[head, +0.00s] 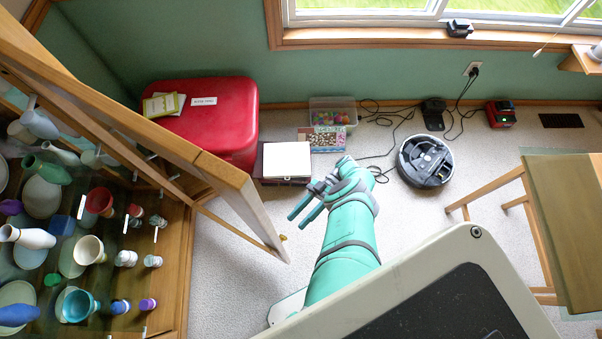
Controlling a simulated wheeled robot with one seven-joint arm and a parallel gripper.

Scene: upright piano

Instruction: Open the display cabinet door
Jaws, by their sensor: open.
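The display cabinet (182,262) stands at the left, with vases, bowls and cups on its shelves. Its wood-framed door (226,178) stands partly open, swung out from the cabinet, with carpet showing between its free edge and the cabinet body. A small brass-coloured knob (283,238) sits near the free edge, on the side towards me. My gripper (299,217) is open and empty, just right of the door's free edge and above the knob in the picture. It appears apart from both; exact depth is hard to tell. The door's hinge side is out of view.
A red chest (217,120) stands behind the door. A white-topped box (287,160) and a clear bin (333,110) lie near the wall. A robot vacuum (425,160) and cables lie beyond my arm. A wooden table (567,225) stands right. Carpet left of my arm is clear.

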